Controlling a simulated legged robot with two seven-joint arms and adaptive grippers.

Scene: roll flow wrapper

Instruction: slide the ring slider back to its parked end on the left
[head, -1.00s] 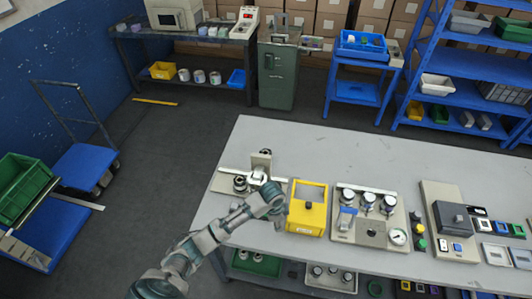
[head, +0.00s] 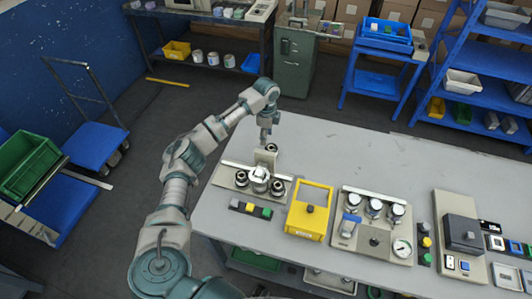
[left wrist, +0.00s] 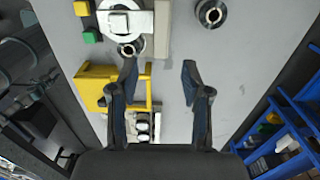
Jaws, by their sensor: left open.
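The wrapper station (head: 223,182) is a beige plate with a pale rail at the table's left end. A white ring-shaped part (head: 259,181), which looks like the ring slider, sits on it between two dark-centred metal rollers (head: 241,179). The white ring (left wrist: 118,22) also shows at the top of the left wrist view, with a roller (left wrist: 130,48) beside it. My left gripper (head: 265,141) points down behind the station's upright plate (head: 265,158), apart from the ring. Its two fingers (left wrist: 160,65) are spread, with nothing between them. My right gripper is out of view.
A round dark-centred part (head: 272,149) stands behind the upright plate. A button strip (head: 250,209) lies in front of the station. A yellow frame (head: 310,211) and a gauge panel (head: 372,225) stand to the right. The table's back middle (head: 350,150) is clear.

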